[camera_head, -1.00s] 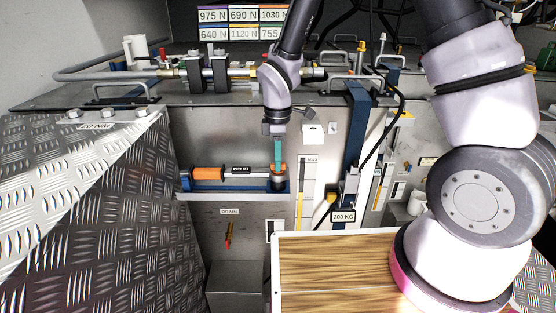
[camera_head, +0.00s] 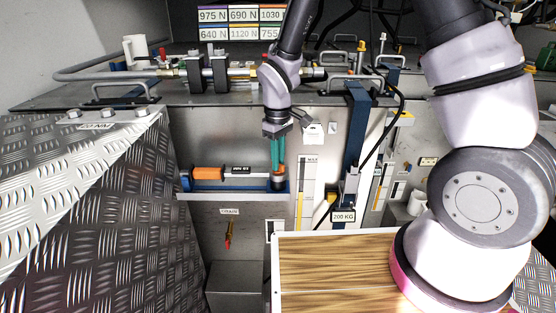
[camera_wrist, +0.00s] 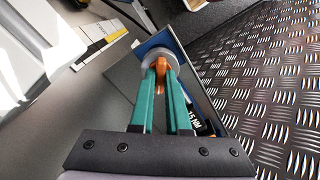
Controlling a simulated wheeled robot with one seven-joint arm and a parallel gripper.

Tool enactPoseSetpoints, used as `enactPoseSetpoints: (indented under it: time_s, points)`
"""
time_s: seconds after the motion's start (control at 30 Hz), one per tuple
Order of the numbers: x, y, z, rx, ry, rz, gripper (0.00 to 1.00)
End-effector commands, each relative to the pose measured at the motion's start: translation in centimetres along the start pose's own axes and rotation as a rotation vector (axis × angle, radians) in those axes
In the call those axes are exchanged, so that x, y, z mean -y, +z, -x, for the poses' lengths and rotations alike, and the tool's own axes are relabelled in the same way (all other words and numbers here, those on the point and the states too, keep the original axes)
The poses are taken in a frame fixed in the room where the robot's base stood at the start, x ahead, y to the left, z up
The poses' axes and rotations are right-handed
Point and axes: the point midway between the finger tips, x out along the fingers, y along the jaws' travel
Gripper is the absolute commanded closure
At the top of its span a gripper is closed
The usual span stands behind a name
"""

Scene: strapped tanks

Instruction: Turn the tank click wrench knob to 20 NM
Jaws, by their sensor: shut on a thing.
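The click wrench lies level in a blue holder (camera_head: 235,187) on the grey panel in the head view. Its orange grip (camera_head: 207,173) is at the left, a black label (camera_head: 240,169) with small white letters is on its middle, and its knob end is at the right. My gripper (camera_head: 278,172) points down at that end. In the wrist view, the teal fingers of my gripper (camera_wrist: 160,70) are shut on the orange knob (camera_wrist: 160,63), with a round grey part (camera_wrist: 176,57) behind it. The fingers hide part of the knob, and I cannot read its setting.
A silver pipe with fittings (camera_head: 208,74) runs along the shelf above. A blue strap (camera_head: 356,130) with a 200 KG label (camera_head: 343,216) hangs to the right. Tread-plate (camera_head: 95,220) stands at the left, and a wooden top (camera_head: 335,270) is below right.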

Motion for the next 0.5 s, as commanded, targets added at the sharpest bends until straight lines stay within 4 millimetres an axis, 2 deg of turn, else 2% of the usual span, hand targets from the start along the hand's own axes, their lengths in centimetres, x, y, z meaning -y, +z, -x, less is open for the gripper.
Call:
enactPoseSetpoints:
  time_s: [0.5]
  points:
    - [0.06, -0.05, 0.02, -0.001, 0.001, -0.464, 1.00]
